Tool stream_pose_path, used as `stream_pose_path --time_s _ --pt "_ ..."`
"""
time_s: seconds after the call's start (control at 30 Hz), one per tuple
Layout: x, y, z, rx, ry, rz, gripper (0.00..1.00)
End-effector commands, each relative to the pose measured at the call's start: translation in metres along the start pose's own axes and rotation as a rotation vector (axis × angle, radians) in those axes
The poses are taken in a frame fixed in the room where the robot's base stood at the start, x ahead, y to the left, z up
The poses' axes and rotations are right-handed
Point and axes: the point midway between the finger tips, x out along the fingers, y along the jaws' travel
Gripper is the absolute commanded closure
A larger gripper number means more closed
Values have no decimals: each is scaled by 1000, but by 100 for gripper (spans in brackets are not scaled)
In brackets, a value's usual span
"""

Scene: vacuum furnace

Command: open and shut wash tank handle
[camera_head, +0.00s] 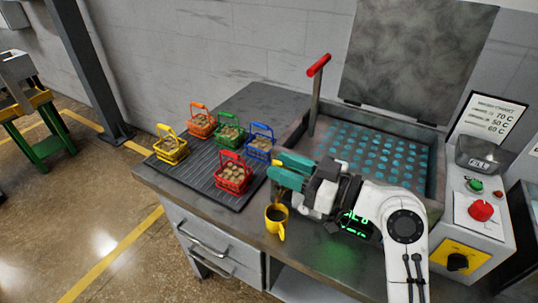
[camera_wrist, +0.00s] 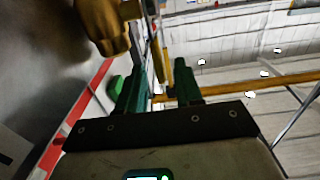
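The wash tank (camera_head: 436,190) is a grey basin at the right of the bench, with a blue perforated surface inside. Its grey lid (camera_head: 415,55) stands raised against the wall, so the tank is open. A red handle (camera_head: 318,65) tops a grey upright post at the tank's left side. My gripper (camera_head: 275,169) is in front of the tank's near left corner, below and left of the handle and apart from it. Its teal fingers point left. In the wrist view my gripper (camera_wrist: 160,82) shows two spaced fingers with nothing held between them. I cannot identify the handle there.
Several coloured baskets of parts, including a red basket (camera_head: 232,175), stand on a ribbed dark mat (camera_head: 190,176) to the left. A control box with a red button (camera_head: 481,210) is at the right. Space above the bench is free.

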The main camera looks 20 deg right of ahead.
Motion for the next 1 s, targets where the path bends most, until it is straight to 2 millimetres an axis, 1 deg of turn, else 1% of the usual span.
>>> stream_pose_path --time_s 0.03,0.1,0.3,0.63,0.67,1.0 --pt "9 -1 -2 0 -1 -3 65" --pt "19 -1 -2 -1 -2 -3 65" --pt "36 0 0 0 -1 -1 65" --pt "39 0 0 0 -1 0 65" --pt "39 0 0 0 -1 0 67" --pt "39 0 0 0 -1 0 99"
